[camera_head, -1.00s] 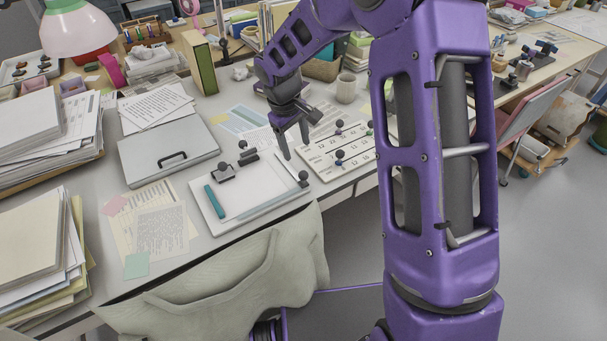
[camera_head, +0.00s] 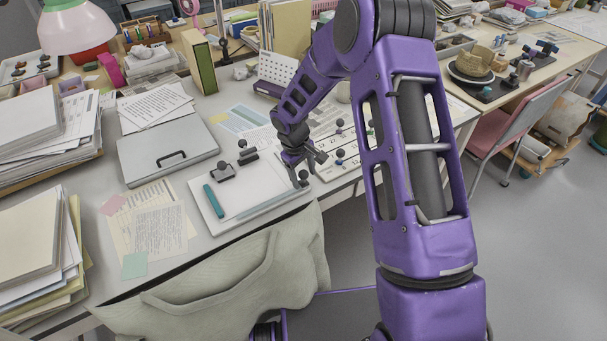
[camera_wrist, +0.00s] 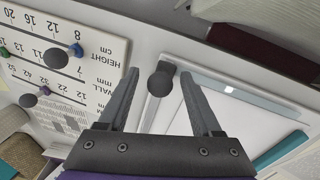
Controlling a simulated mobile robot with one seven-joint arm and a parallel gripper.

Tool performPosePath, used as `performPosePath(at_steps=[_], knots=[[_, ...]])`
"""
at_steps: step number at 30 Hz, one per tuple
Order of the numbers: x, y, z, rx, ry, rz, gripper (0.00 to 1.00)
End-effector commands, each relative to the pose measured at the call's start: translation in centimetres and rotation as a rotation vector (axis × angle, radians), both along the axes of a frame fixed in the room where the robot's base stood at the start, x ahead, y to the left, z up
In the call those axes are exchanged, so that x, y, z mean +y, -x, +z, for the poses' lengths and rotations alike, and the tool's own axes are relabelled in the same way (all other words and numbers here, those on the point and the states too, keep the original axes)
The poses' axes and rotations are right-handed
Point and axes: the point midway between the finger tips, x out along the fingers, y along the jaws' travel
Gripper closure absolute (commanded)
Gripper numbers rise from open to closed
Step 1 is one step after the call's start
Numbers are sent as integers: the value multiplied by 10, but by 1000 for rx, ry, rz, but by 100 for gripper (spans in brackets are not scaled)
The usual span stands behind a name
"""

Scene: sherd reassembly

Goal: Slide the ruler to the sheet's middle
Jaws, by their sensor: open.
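The ruler (camera_wrist: 151,112) is a narrow grey strip with a round dark knob (camera_wrist: 160,85), lying along one edge of the white sheet (camera_wrist: 177,118). In the head view, the sheet (camera_head: 250,188) lies on a pale board near the desk's front edge. My gripper (camera_wrist: 160,73) is open, with one finger on each side of the knob in the wrist view; I cannot tell whether it touches. In the head view, my gripper (camera_head: 306,172) is low over the board's right end and hides much of the ruler.
A marked white panel with knobs (camera_wrist: 62,62) lies beside the board. A grey case (camera_head: 168,150) and papers fill the left; cloth (camera_head: 225,285) hangs in front.

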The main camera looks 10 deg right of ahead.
Motion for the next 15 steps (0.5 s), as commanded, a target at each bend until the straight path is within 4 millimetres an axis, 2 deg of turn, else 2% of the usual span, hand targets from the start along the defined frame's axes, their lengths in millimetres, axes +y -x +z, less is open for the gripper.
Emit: performPosePath(at_steps=[2, 13, 15], knots=[[0, 0, 0, 0, 0, 0, 34], [-1, 0, 1, -1, 2, -1, 99], [-1, -1, 1, -1, 2, -1, 100]])
